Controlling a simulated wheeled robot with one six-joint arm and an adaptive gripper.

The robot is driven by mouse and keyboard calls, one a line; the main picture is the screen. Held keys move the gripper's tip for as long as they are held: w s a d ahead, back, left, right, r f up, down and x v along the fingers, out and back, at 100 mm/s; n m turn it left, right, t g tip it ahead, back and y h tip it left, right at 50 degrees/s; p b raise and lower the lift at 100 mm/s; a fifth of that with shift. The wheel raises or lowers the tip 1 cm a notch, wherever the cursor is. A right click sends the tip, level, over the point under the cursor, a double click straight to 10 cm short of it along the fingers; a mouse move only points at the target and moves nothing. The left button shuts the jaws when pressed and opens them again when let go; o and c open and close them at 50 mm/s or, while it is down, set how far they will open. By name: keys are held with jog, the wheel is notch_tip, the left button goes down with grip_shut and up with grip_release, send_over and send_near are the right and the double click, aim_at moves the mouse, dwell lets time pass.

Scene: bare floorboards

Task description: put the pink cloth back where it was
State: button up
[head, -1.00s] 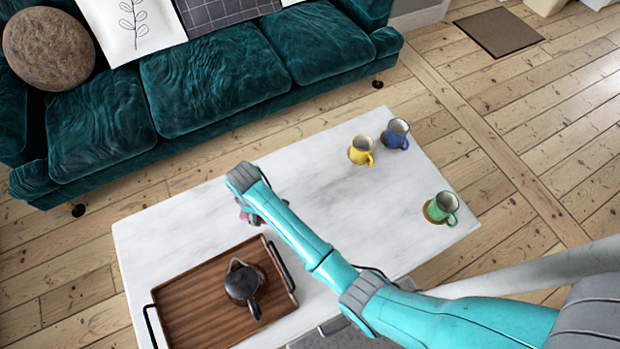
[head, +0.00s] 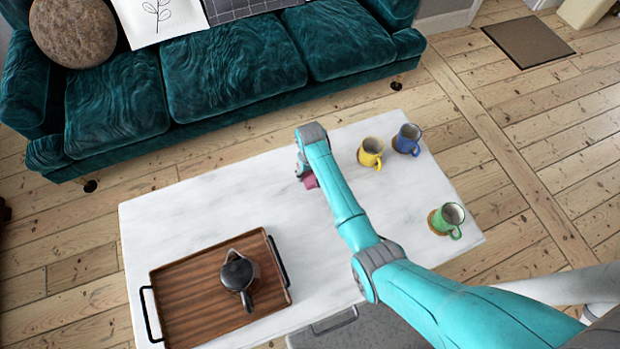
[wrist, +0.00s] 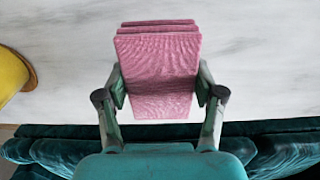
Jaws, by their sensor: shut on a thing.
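The pink cloth (wrist: 158,65) is a folded stack, held between the two fingers of my gripper (wrist: 159,95) in the wrist view. My gripper is shut on it. In the head view a small part of the cloth (head: 310,182) shows beside my gripper (head: 304,172), over the white marble table (head: 200,215). My arm hides the rest of it. I cannot tell its exact height above the tabletop.
A yellow mug (head: 370,153), a blue mug (head: 407,139) and a green mug (head: 446,220) stand on the table's right part. A wooden tray (head: 180,292) with a dark kettle (head: 237,277) is at the left front. Bare marble lies between. A teal sofa (head: 230,75) stands behind.

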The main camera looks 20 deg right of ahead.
aim_at(310, 179)
jog(key=shift+f, duration=2.3)
jog(key=o, duration=1.3)
jog(key=shift+f, duration=0.1)
notch_tip(310, 179, up, 12)
jog(key=shift+r, duration=0.15)
